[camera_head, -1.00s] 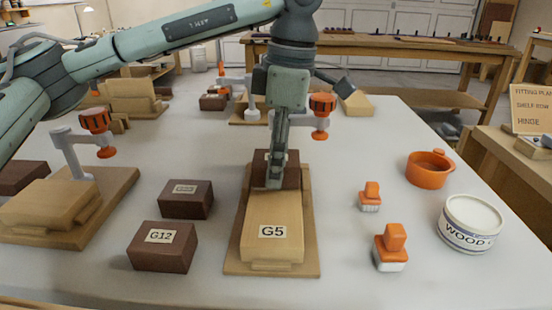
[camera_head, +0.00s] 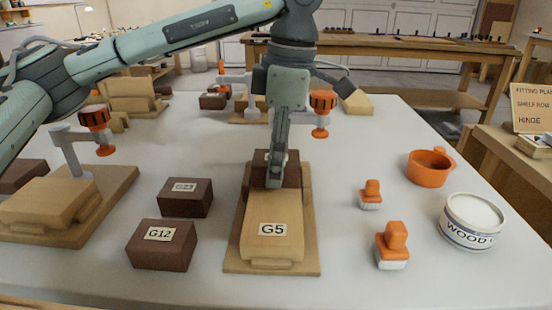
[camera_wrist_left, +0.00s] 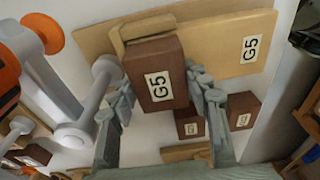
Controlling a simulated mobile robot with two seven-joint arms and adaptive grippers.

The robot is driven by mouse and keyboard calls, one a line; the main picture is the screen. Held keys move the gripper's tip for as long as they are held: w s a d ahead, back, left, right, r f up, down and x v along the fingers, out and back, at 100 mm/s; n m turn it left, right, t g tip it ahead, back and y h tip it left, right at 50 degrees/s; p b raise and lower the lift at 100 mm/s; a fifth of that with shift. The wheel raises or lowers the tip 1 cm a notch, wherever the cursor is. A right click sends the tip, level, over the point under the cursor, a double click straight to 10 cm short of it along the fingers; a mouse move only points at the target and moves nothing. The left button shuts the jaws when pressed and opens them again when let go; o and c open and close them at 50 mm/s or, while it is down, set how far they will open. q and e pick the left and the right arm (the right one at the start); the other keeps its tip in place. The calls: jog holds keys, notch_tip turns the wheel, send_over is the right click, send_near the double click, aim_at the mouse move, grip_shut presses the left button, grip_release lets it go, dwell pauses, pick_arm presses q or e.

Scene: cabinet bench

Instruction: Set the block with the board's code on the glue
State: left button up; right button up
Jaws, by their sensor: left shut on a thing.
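A light wood board (camera_head: 271,226) marked G5 lies on a flat base (camera_head: 310,240) in the middle of the bench. My left gripper (camera_head: 276,178) is over its far end, shut on a dark brown block (camera_head: 291,172). In the left wrist view this block (camera_wrist_left: 152,52) carries a G5 label and sits between the two fingers, against or just above the base's far part; I cannot tell if it touches. The glue is not visible. Two other dark blocks, G12 (camera_head: 162,246) and G23 (camera_head: 185,198), stand left of the board.
A clamp with an orange knob (camera_head: 322,102) stands behind the board. At the right are two orange-handled brushes (camera_head: 391,245), an orange pot (camera_head: 430,168) and a white wood glue tub (camera_head: 472,221). Another board with a clamp (camera_head: 75,152) lies left.

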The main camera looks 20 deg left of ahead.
pick_arm(q)
jog(key=o, duration=1.3)
jog(key=o, duration=0.4)
jog(key=shift+c, duration=0.2)
jog(key=shift+r, duration=0.1)
jog(key=shift+r+p, duration=2.35)
jog(key=shift+r, duration=1.1)
